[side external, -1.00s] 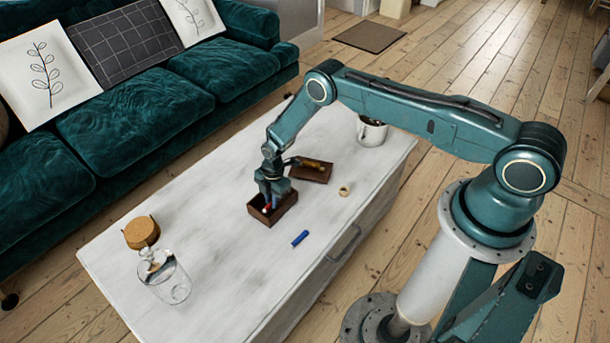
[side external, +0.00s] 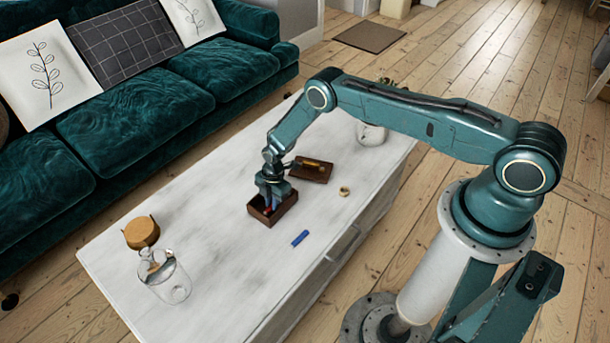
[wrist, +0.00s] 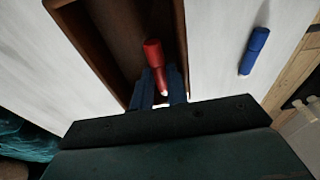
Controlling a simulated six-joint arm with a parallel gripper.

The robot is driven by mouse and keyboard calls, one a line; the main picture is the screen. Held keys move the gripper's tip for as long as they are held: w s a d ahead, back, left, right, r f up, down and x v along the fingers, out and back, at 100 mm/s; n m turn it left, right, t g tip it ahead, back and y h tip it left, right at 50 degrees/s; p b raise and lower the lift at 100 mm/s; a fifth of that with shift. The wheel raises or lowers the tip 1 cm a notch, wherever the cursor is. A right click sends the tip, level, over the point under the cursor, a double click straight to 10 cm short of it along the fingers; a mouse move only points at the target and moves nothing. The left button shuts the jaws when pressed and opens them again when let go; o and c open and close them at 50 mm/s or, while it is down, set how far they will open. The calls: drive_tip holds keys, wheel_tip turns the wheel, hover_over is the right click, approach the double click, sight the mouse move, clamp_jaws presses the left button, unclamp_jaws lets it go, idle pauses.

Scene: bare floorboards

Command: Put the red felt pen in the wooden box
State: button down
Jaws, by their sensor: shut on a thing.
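The wooden box (side external: 284,213) is a small dark brown open box on the white table. My gripper (side external: 268,203) is down at the box, its fingers at the opening. In the wrist view my gripper (wrist: 160,88) is shut on the red felt pen (wrist: 153,52), whose body shows between the blue-grey fingers. The pen is over or inside the box (wrist: 92,40); whether it touches the floor of the box I cannot tell.
A blue pen (side external: 300,238) lies on the table (side external: 225,270) just outside the box. A brown lid-like tray (side external: 318,173) sits behind the box. A small ring-shaped item (side external: 344,191), a pot (side external: 371,133), a glass jug (side external: 168,283) and coasters (side external: 141,232) stand further off.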

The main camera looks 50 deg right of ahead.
drive_tip(key=c, duration=1.3)
unclamp_jaws()
drive_tip(key=shift+r, duration=4)
